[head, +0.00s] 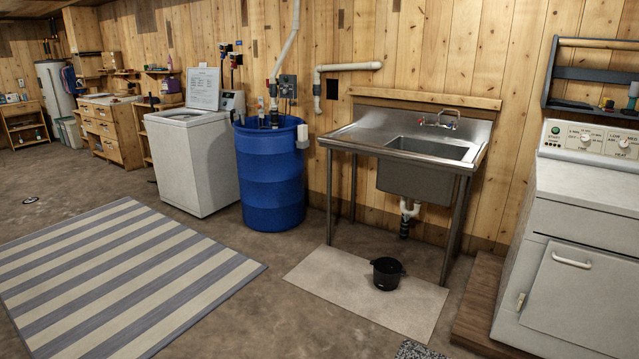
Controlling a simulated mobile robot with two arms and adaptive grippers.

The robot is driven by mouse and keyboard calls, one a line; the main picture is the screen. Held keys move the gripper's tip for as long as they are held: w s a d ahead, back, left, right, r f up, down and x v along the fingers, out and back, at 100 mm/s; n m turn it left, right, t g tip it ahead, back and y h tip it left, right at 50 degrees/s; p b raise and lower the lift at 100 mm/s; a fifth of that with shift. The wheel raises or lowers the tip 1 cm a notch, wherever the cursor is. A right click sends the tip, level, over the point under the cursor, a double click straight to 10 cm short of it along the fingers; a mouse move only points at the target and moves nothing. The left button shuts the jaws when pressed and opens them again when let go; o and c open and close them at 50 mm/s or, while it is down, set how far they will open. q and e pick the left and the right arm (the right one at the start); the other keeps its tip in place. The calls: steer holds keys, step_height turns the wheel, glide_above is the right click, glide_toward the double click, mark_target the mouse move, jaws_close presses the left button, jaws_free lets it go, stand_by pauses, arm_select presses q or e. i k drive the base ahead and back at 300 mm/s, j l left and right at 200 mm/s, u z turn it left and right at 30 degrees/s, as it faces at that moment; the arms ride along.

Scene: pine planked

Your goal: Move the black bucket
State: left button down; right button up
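The black bucket (386,274) stands upright on a plain beige mat (330,290), in front of and partly below the steel sink (432,150). It is small and round, and nothing is touching it except the mat. Neither of my grippers shows in the head view, so I cannot see whether they are open or shut.
A blue barrel (270,180) and a white washer (190,165) stand left of the sink. A white dryer (580,240) stands at the right by a wooden platform (480,310). A striped rug (120,275) lies at the left. Bare floor lies between rug and mat.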

mark_target(387, 272)
steer(key=i+z, duration=0.1)
steer(key=i, duration=0.5)
steer(key=i+j+z, duration=0.1)
steer(key=i, duration=0.5)
steer(key=i+j+z, duration=0.1)
steer(key=i, duration=0.5)
steer(key=i+j+z, duration=0.1)
steer(key=i+j, duration=0.15)
steer(key=i, duration=0.35)
